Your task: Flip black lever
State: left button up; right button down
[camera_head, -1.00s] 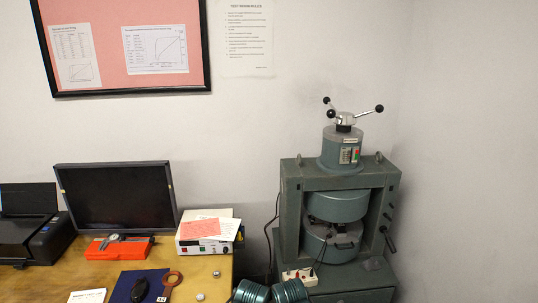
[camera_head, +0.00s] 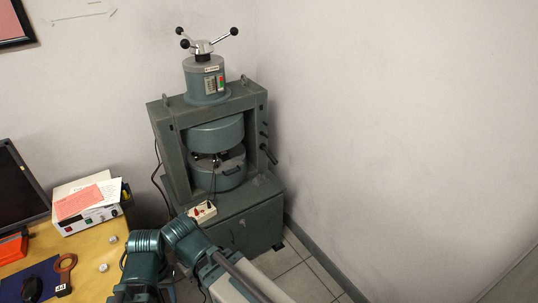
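A grey-green machine (camera_head: 160,125) with a heavy frame stands against the wall, left of the room corner. A black lever (camera_head: 268,153) sticks out from the right side of its frame and slants down to the right. A three-armed handle (camera_head: 203,46) with black knobs tops the machine. Two round grey-green blocks (camera_head: 215,134) face each other inside the frame, one above the other, with a narrow gap between.
A wooden desk (camera_head: 95,285) at left holds a white box (camera_head: 92,212) and a monitor (camera_head: 18,190). A socket block (camera_head: 202,212) sits below the frame. Floor shows at right.

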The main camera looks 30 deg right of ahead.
aim_at(268, 154)
jog(key=i+l, duration=0.35)
jog(key=i, duration=0.15)
jog(key=i+l, duration=0.35)
jog(key=i, duration=0.1)
